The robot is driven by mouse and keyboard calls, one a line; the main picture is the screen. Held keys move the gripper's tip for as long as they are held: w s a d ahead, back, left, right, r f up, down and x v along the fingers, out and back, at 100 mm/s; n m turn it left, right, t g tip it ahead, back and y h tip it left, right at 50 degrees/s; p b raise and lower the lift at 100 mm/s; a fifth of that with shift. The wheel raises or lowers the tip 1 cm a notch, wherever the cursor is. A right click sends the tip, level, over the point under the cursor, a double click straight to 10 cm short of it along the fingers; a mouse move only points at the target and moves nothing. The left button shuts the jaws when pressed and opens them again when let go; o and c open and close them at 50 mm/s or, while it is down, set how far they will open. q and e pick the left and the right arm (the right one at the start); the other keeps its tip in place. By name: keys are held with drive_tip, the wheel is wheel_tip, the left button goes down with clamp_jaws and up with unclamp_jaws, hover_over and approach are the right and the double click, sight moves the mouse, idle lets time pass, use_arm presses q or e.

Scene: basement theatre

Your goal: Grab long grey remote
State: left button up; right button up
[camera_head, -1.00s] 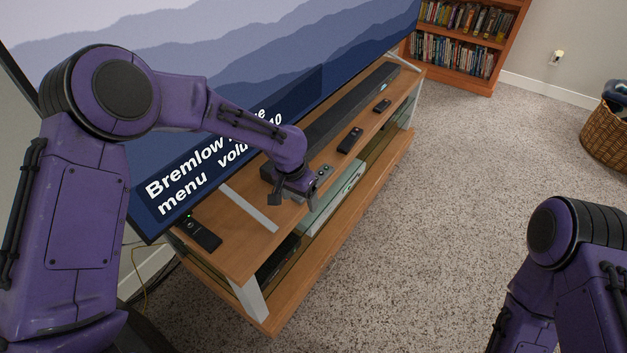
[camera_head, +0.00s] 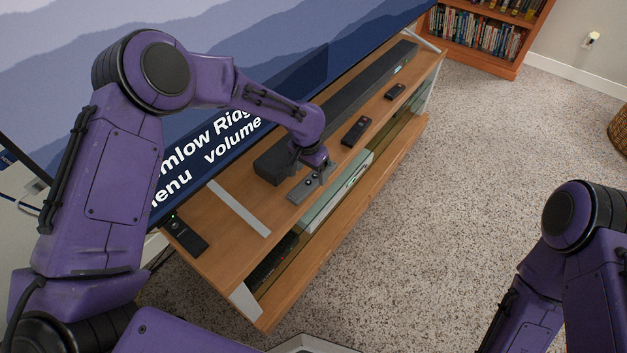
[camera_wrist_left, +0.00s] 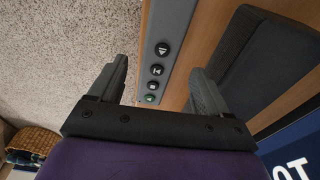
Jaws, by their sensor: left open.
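The long grey remote (camera_head: 298,193) lies on the wooden TV stand in front of the soundbar. Its near end shows in the head view; my left gripper (camera_head: 317,175) hides part of its far end. In the left wrist view the grey remote (camera_wrist_left: 176,22) has a row of round dark buttons, one with a green mark. It runs between the two spread fingers of my left gripper (camera_wrist_left: 160,78), which is open and holds nothing. I cannot tell whether the fingers touch it. My right arm shows at the lower right, but its gripper is out of view.
The TV stand (camera_head: 233,258) also holds a black soundbar (camera_head: 350,95) and black remotes: one at the near end (camera_head: 187,235), one mid-stand (camera_head: 356,130) and one farther (camera_head: 395,91). The large TV screen (camera_head: 330,50) rises close behind. Carpet (camera_head: 480,140) in front is clear.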

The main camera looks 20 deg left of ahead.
sight(313, 179)
use_arm(q)
drive_tip(key=f, duration=0.3)
drive_tip(key=shift+w+d+f, duration=0.1)
drive_tip(key=shift+w+d, duration=0.05)
drive_tip(key=shift+w, duration=0.1)
drive_tip(key=c, duration=1.2)
